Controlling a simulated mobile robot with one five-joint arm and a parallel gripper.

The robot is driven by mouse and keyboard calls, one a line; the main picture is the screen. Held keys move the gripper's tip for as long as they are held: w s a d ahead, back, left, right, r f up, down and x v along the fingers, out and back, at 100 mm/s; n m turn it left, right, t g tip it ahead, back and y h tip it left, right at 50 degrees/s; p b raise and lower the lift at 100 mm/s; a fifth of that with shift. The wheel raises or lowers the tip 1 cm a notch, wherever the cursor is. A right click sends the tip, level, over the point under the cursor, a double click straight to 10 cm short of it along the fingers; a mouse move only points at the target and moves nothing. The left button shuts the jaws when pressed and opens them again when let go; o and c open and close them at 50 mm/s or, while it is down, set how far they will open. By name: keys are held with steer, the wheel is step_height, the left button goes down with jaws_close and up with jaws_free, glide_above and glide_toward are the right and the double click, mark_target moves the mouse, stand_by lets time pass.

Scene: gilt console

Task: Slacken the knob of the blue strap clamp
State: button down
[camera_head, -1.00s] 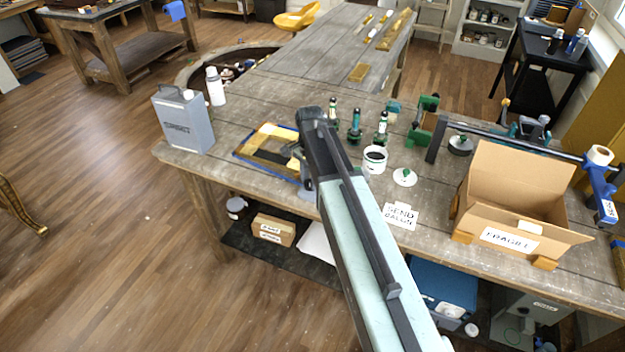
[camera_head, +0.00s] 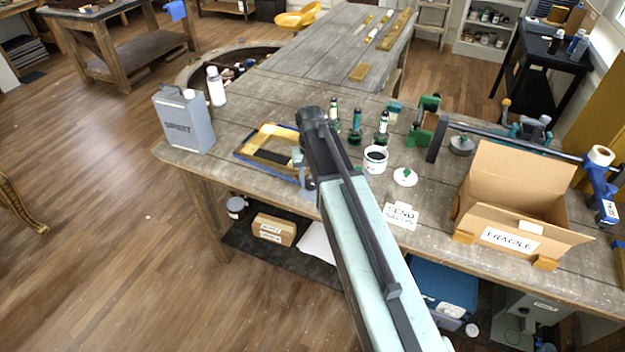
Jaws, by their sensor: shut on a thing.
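The gilt frame (camera_head: 262,137) lies flat on the grey wooden bench, left of my arm. The blue strap (camera_head: 244,158) of the clamp runs around its outer edge. My gripper (camera_head: 300,160) points down at the frame's right side, below the dark wrist end of my arm. It is shut at the clamp's right end, where the knob sits. The knob itself is hidden by the gripper and arm, so its exact hold is hard to see.
A grey metal can (camera_head: 184,120) and a white bottle (camera_head: 215,87) stand left. Green-based bottles (camera_head: 355,126), a white tub (camera_head: 375,160) and a white lid (camera_head: 405,177) stand right of my arm. An open cardboard box (camera_head: 515,205) is farther right.

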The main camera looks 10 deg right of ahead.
steer(key=n, duration=0.4)
steer(key=shift+s+n, duration=0.15)
steer(key=shift+n, duration=0.15)
steer(key=n, duration=1)
steer(key=shift+n, duration=0.4)
steer(key=n, duration=0.4)
steer(key=shift+n, duration=0.4)
steer(key=c, duration=0.9)
jaws_free()
steer(key=shift+r, duration=0.1)
